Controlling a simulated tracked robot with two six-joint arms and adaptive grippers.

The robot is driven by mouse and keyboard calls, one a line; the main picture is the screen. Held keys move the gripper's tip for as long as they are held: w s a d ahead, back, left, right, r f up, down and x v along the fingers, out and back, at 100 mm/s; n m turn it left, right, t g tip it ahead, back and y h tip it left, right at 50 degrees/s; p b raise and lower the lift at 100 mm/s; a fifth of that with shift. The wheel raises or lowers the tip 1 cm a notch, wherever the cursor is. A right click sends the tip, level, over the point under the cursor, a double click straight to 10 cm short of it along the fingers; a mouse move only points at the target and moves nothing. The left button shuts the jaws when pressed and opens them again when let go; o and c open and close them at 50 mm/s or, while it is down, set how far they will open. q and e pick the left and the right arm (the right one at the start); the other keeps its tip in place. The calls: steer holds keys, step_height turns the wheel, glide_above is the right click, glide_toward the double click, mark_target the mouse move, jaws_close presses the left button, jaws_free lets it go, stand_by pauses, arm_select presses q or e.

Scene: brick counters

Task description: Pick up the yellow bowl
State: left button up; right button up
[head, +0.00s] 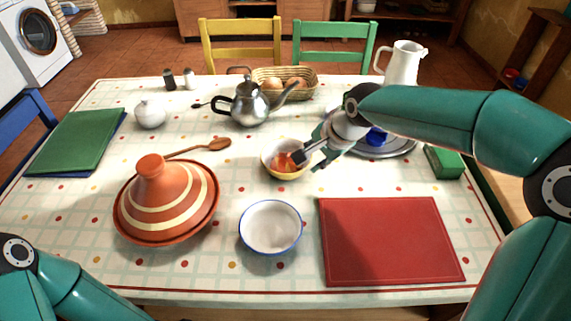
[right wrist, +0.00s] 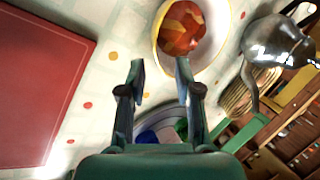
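The yellow bowl (head: 283,177) stands upright on the patterned tablecloth, near the table's middle. A faceted orange-red thing (head: 284,162) lies in it. My right gripper (head: 309,161) is open at the bowl's right side, with one finger seen over the rim. In the right wrist view the gripper's two fingers (right wrist: 161,78) are spread apart with nothing between them. There the bowl (right wrist: 214,47) shows just beyond the fingertips, its upper edge cut off. Whether a finger touches the bowl I cannot tell. My left arm shows at the lower left, but its gripper is out of view.
A white, blue-rimmed bowl (head: 270,228) stands in front, a red mat (head: 390,240) front right. A tagine (head: 165,205) and wooden spoon (head: 205,147) are left. Behind are a kettle (head: 247,105) and basket (head: 305,88).

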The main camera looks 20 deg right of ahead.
mark_target(301, 170)
steer(key=shift+s+a+x, duration=0.1)
steer(key=shift+a+x, duration=0.05)
steer(key=shift+x, duration=1.6)
steer(key=shift+s+a+x, duration=0.1)
steer(key=shift+x, duration=1.6)
jaws_close()
